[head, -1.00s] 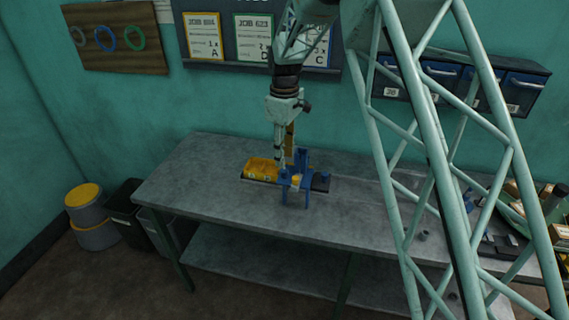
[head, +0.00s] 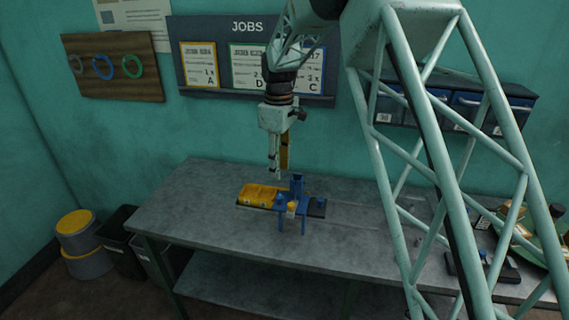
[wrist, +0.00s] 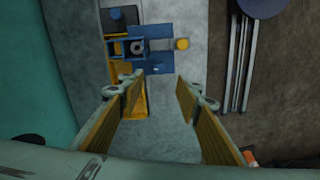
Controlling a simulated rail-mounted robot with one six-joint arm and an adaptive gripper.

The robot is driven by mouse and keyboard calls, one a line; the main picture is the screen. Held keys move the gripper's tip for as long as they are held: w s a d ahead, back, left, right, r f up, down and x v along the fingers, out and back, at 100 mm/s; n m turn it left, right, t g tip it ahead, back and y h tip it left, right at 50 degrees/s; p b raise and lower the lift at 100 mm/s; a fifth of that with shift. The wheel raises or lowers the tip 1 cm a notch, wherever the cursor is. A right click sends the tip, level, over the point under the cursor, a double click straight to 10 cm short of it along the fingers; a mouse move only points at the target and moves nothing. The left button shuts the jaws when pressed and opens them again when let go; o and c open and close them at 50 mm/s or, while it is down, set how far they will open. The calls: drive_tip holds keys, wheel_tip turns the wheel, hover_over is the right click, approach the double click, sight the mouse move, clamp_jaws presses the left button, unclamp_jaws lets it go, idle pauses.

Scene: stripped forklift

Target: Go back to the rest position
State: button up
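My gripper (head: 277,172) hangs pointing down above the workbench (head: 190,222), just above and behind the blue fixture (head: 296,210). In the wrist view my gripper (wrist: 158,84) has its two yellow-lined fingers spread apart, with only grey bench top between them.
A jobs board (head: 250,28) and a rack of blue bins (head: 468,104) hang on the wall. Yellow-lidded buckets (head: 80,240) and dark bins stand left of the bench. Dark parts and a green tray (head: 540,240) lie at the bench's right end. The bench's left part is clear.

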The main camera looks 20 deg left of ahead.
drive_tip(key=shift+d, duration=0.1)
drive_tip(key=s+d+r+m+t+b, duration=0.1)
drive_tip(key=s+d+r+m+b, duration=0.15)
drive_tip(key=d+r, duration=0.45)
drive_tip(key=s+d+r+m+b, duration=0.1)
drive_tip(key=s+d+r+m, duration=0.15)
drive_tip(key=d+r, duration=0.4)
drive_tip(key=s+d+r+m+t+b, duration=0.1)
drive_tip(key=s+d+r+m, duration=0.15)
drive_tip(key=s+d, duration=0.55)
drive_tip(key=s+d+r+m+b, duration=0.1)
drive_tip(key=s+d+r+b, duration=0.15)
drive_tip(key=s+d, duration=0.5)
drive_tip(key=s+d+m+b, duration=0.2)
drive_tip(key=s+d+m, duration=0.2)
drive_tip(key=s+d, duration=0.85)
drive_tip(key=s+d+f+m+t+b, duration=0.1)
drive_tip(key=s+d+f+m, duration=0.1)
drive_tip(key=s, duration=0.7)
drive_tip(key=s+d+f+m+t+b, duration=0.1)
drive_tip(key=s+d+f+m+b, duration=0.1)
drive_tip(key=s, duration=0.7)
drive_tip(key=shift+s+d+f, duration=0.2)
drive_tip(key=shift+d+f, duration=0.45)
drive_tip(key=shift+f, duration=0.75)
